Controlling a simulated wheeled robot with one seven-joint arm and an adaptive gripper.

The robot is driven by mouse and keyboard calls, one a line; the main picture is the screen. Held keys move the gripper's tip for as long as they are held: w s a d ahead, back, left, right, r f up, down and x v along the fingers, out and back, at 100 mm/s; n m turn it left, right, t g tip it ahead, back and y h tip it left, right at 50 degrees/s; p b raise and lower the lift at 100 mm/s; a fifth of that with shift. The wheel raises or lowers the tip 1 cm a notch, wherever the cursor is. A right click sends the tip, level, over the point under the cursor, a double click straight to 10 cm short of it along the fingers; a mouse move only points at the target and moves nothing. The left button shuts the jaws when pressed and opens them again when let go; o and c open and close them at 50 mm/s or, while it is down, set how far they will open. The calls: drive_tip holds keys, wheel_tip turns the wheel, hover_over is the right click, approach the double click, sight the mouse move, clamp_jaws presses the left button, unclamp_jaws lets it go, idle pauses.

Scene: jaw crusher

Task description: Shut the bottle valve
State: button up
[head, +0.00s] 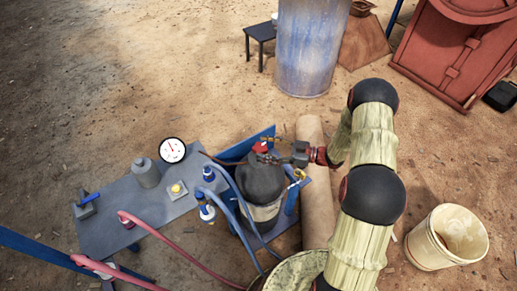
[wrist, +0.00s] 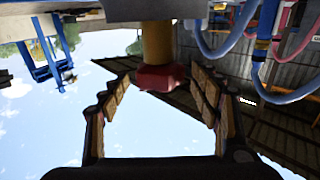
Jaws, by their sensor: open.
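The dark-topped bottle (head: 261,182) stands upright in a blue frame at the right end of the workbench. A red valve knob (head: 260,147) sits at its top. In the wrist view a red knob (wrist: 160,78) on a brass stem shows at centre, apparently this valve. My gripper (head: 281,157) reaches in from the right at the bottle top. In the wrist view my gripper (wrist: 162,84) is open, with one finger on each side of the knob. Gaps show beside the knob; I cannot tell how far its front lies between the fingertips.
The grey bench (head: 115,215) carries a gauge (head: 172,150), a grey cylinder (head: 145,172) and a yellow button (head: 177,190). Blue hoses (head: 238,205) and a red hose (head: 185,257) run close to the bottle. A white bucket (head: 428,243) stands right of my arm. Open ground lies behind.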

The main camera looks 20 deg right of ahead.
drive_tip(key=shift+x, duration=1.05)
drive_tip(key=shift+c, duration=1.2)
drive_tip(key=c, duration=0.9)
